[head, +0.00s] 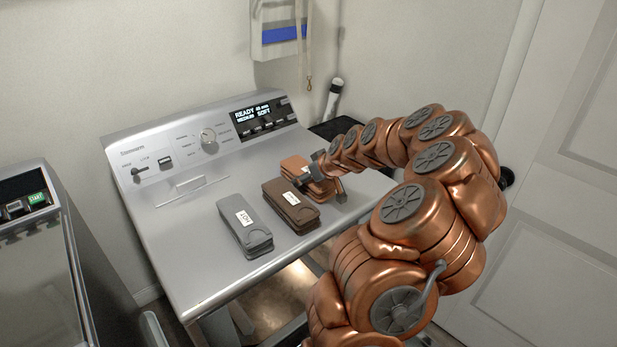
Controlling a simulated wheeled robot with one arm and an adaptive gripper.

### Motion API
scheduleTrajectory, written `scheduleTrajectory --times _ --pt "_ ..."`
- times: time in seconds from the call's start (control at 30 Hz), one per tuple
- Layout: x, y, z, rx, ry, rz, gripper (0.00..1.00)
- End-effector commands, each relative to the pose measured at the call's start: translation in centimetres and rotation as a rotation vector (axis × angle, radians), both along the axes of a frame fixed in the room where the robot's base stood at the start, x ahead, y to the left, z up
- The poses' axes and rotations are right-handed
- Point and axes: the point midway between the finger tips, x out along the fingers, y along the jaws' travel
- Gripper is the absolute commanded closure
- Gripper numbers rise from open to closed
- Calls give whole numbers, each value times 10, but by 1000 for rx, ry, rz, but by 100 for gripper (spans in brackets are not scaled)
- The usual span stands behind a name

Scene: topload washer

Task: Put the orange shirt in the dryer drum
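The orange shirt (294,165) is folded in a flat stack on the grey machine top, the rightmost of three folded stacks. My gripper (321,187) is over it, with one finger near its left side by the brown stack and the other near its right side. The view does not show whether the fingers press on the cloth. The wrist hides part of the shirt. The dryer drum (290,290) shows as a warm-lit opening below the machine's front edge, partly hidden by my arm.
A brown folded stack (290,207) lies close to the left of the orange shirt, and a grey one (243,228) lies further left. The control panel (215,135) rises behind. Another machine (32,240) stands at far left, and a white door (560,200) at right.

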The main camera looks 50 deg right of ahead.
Motion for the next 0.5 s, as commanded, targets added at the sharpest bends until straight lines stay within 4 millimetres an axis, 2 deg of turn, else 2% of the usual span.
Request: scheduleTrajectory --times 0.03,0.1,0.5 --pt "0 0 0 0 0 0 12" --pt "0 0 0 0 0 0 5" --pt "0 0 2 0 0 0 5"
